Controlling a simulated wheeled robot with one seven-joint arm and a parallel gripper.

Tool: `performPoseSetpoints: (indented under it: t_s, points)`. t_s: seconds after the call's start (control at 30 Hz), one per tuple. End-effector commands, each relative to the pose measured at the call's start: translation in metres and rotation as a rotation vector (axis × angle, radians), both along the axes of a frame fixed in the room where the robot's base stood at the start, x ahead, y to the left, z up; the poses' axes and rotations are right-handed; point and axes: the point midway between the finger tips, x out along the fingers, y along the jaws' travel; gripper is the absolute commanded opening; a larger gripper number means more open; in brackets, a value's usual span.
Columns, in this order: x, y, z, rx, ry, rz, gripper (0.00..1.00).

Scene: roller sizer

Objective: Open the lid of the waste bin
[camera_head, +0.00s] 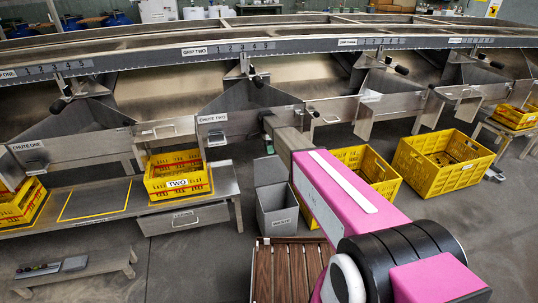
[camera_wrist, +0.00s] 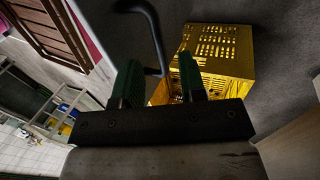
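The grey waste bin (camera_head: 278,212) stands on the floor left of a yellow crate in the head view, with a small label on its front.
Yellow crates stand right of the bin (camera_head: 375,170) and farther right (camera_head: 444,165); one shows in the wrist view (camera_wrist: 222,45). A crate labelled TWO (camera_head: 178,183) sits on a bench to the left. A wooden slatted platform (camera_head: 287,270) lies in front.

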Motion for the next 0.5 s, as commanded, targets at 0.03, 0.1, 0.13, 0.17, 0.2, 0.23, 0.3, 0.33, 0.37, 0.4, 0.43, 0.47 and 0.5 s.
performPoseSetpoints:
  t_s: [0.03, 0.1, 0.13, 0.17, 0.2, 0.23, 0.3, 0.33, 0.37, 0.4, 0.43, 0.47, 0.5]
  points:
    - [-0.009, 0.005, 0.009, 0.000, 0.000, 0.002, 0.38]
    - [-0.019, 0.016, 0.018, 0.001, 0.000, 0.004, 0.38]
    - [-0.024, 0.020, 0.021, 0.001, 0.000, 0.004, 0.38]
    - [-0.027, 0.023, 0.025, 0.000, 0.000, 0.003, 0.38]
    - [-0.033, 0.028, 0.029, 0.000, 0.001, 0.003, 0.38]
    - [-0.036, 0.032, 0.033, 0.000, 0.001, 0.002, 0.38]
    - [-0.046, 0.042, 0.041, -0.001, 0.000, 0.004, 0.38]
    - [-0.049, 0.046, 0.044, -0.001, 0.000, 0.004, 0.38]
    - [-0.053, 0.049, 0.047, 0.000, 0.000, 0.003, 0.38]
    - [-0.057, 0.054, 0.052, 0.000, 0.000, 0.002, 0.38]
    - [-0.061, 0.057, 0.055, 0.000, -0.001, 0.002, 0.38]
    - [-0.064, 0.061, 0.058, 0.000, 0.000, 0.002, 0.38]
    - [-0.068, 0.065, 0.061, 0.000, 0.000, 0.003, 0.38]
